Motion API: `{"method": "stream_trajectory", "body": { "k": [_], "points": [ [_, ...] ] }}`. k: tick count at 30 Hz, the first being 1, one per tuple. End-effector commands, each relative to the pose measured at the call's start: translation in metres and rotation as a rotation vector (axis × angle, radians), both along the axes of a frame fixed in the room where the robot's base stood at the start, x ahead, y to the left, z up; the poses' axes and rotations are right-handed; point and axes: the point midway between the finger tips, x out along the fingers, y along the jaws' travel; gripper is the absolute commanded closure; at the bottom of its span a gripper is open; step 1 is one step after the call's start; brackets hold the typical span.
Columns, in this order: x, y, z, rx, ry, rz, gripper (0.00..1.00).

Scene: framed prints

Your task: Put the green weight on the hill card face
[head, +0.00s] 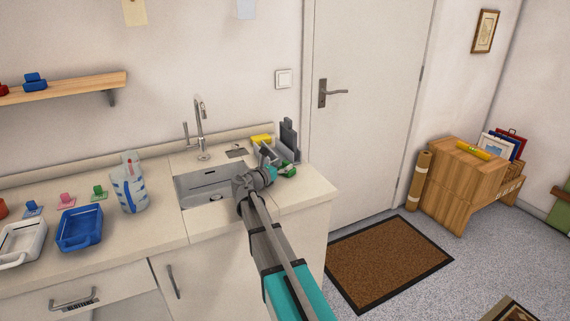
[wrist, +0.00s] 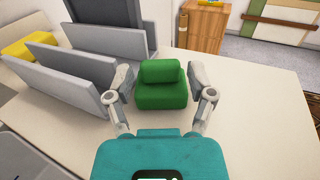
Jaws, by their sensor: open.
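The green weight (wrist: 161,86), a block with a raised rounded top, stands on the pale counter in the wrist view. In the head view it shows as a small green shape (head: 289,171) at the counter's right end, partly hidden by my gripper (head: 271,168). In the wrist view my gripper (wrist: 162,88) is open, with one finger on either side of the green weight. I cannot tell whether the fingers touch it. I cannot make out a hill picture on any card in either view.
Grey upright panels (wrist: 81,82) stand close left of the weight, with a yellow block (wrist: 28,48) beyond. A sink (head: 208,187), a jug (head: 130,188), a blue tray (head: 80,228) and another small green piece (head: 98,193) lie further left. Counter right of the weight is clear.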

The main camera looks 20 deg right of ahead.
Motion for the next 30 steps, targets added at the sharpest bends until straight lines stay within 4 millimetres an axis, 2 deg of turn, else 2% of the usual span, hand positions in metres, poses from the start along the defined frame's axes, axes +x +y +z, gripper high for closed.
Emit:
{"method": "stream_trajectory", "body": {
  "k": [9,15,22,30],
  "points": [
    [-0.024,0.049,0.000,0.000,0.000,0.003,0.30],
    [-0.034,0.074,0.000,0.000,0.000,0.003,0.30],
    [-0.040,0.087,0.000,0.000,0.000,0.002,0.30],
    [-0.040,0.089,0.000,0.000,0.000,0.001,0.30]
  ]
}}
